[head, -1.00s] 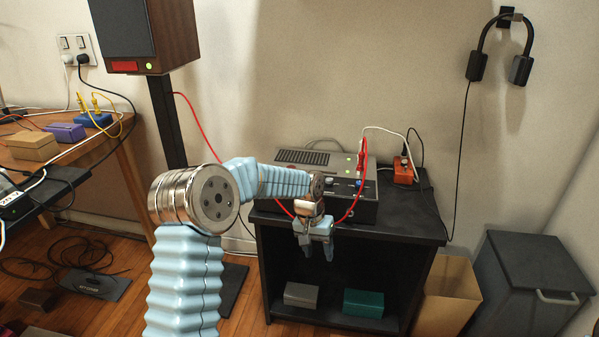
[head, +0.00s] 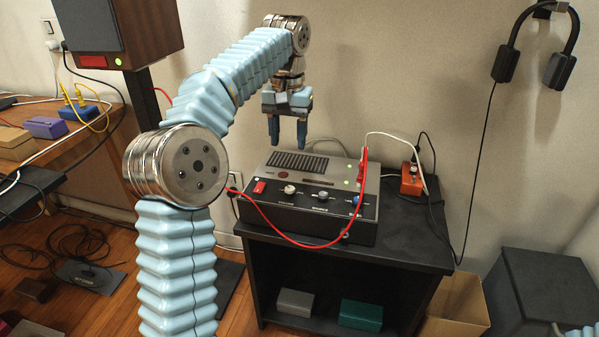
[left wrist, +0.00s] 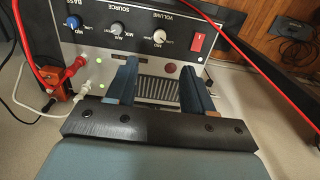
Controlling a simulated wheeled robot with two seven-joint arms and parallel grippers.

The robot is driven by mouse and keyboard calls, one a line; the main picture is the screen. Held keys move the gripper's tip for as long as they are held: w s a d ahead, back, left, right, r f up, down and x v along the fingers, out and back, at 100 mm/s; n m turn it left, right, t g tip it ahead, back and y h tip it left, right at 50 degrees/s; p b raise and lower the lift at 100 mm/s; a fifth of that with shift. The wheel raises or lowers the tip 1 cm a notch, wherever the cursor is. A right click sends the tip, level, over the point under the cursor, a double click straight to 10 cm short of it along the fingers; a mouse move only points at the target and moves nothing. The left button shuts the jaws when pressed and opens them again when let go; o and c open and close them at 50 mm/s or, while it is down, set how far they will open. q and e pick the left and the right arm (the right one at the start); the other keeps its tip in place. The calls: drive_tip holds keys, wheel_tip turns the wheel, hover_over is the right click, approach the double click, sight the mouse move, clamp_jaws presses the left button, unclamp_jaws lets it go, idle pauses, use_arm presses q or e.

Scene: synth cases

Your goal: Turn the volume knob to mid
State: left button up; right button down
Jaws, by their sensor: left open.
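The amplifier (head: 300,213) stands on a black cabinet. The pale volume knob (head: 290,189) is on its sloping front, beside a red switch (head: 259,187). In the left wrist view the volume knob (left wrist: 160,37) shows under the word VOLUME; I cannot tell where it points. My left gripper (head: 288,132) is open and empty, fingers down, above the amplifier's rear vent and apart from the knob. The left wrist view shows both fingers (left wrist: 160,66) spread with nothing between them. My right gripper is out of view.
A grey source knob (head: 323,195) and a blue bass knob (head: 357,199) sit on the same panel. A red cable (head: 300,243) hangs in front of the amplifier. An orange box (head: 411,180) stands to its right. The speaker (head: 140,35) is at upper left.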

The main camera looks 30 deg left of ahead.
sight(290, 188)
use_arm(q)
wheel_tip(290, 188, down, 14)
drive_tip(key=b, duration=0.3)
drive_tip(key=shift+w+r, duration=0.1)
drive_tip(key=shift+r, duration=0.1)
clamp_jaws()
